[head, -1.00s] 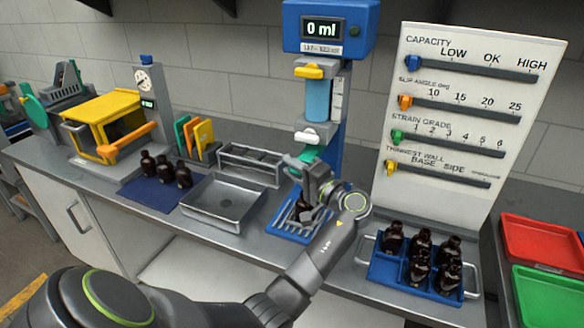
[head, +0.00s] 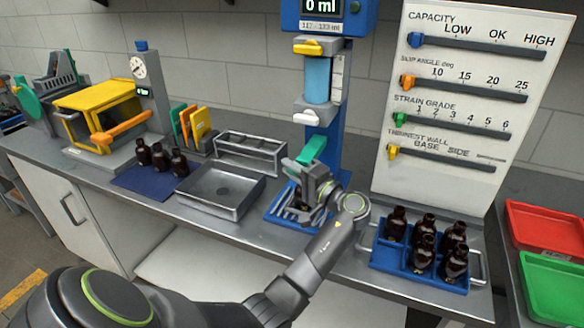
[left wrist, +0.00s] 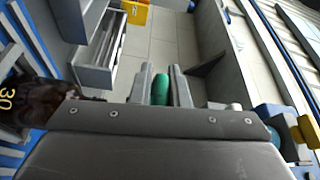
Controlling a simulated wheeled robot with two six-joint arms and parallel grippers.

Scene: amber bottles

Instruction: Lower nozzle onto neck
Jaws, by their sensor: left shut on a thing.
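A filling stand with a blue column (head: 328,165) and a clear blue cylinder (head: 318,80) rises at the back. A green handle (head: 312,150) juts out low on it, below a white lever (head: 308,117). My left gripper (head: 312,170) is shut on the green handle, which also shows between its fingers in the left wrist view (left wrist: 160,89). A dark amber bottle (head: 298,201) stands under the stand, partly hidden by my gripper. It shows at the left of the left wrist view (left wrist: 40,105) with yellow "30" on it. The nozzle tip and its contact with the neck are hidden.
A blue slatted base (head: 276,209) lies under the stand. A steel tray (head: 213,204) is left of it. A blue crate with several amber bottles (head: 424,251) is at the right, before a white slider board (head: 470,110). Several bottles stand on a blue mat (head: 137,185).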

